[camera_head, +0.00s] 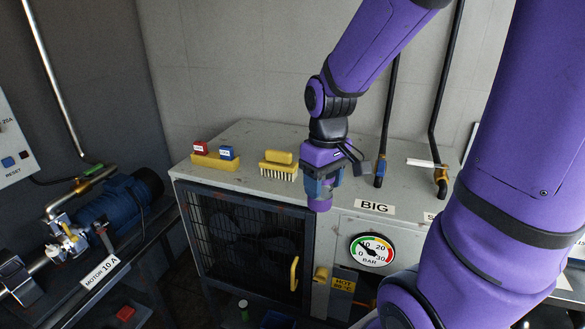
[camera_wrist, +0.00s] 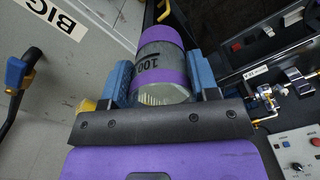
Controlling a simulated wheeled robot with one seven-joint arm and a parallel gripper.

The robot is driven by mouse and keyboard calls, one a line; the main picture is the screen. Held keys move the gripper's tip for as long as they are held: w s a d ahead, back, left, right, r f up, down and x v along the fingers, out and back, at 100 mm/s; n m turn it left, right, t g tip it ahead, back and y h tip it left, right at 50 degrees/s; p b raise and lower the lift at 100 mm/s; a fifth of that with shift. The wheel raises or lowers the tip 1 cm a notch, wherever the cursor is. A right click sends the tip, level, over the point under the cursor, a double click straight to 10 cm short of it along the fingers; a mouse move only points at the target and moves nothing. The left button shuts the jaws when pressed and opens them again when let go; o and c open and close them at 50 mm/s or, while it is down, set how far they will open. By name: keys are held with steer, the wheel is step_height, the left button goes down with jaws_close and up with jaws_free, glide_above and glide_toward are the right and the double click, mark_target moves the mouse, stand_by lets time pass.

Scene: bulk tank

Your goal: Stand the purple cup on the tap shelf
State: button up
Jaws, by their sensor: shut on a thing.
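The purple cup (camera_wrist: 158,36) is between the two blue fingers of my gripper (camera_wrist: 161,80) in the wrist view. It has purple bands and a grey band marked 100. In the head view my gripper (camera_head: 322,184) points down in front of the grey cabinet top's front edge, and the cup's purple lower end (camera_head: 320,204) shows below the fingers. The cup is held in the air, roughly upright. A pipe with a blue tap (camera_head: 380,168) stands behind the BIG label, with another brass-ended pipe (camera_head: 441,180) to its right. I cannot make out which surface is the tap shelf.
On the cabinet top (camera_head: 222,180) stand a yellow holder (camera_head: 215,161) with red and blue blocks and a yellow brush (camera_head: 279,166). A pressure gauge (camera_head: 371,250), a yellow fitting (camera_head: 320,275) and a HOT sign (camera_head: 343,284) are on the front. A blue motor (camera_head: 115,210) is at left.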

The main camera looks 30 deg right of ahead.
steer(key=shift+w+d+f, duration=0.85)
steer(key=shift+w+d, duration=0.05)
steer(key=shift+w, duration=1.5)
steer(key=shift+w+d+f, duration=0.8)
steer(key=shift+w+d, duration=0.15)
steer(key=shift+w, duration=1.4)
steer(key=shift+w+d+f, duration=0.85)
steer(key=shift+w+d, duration=0.05)
steer(key=shift+w, duration=1.5)
steer(key=shift+f, duration=0.15)
steer(key=o, duration=0.9)
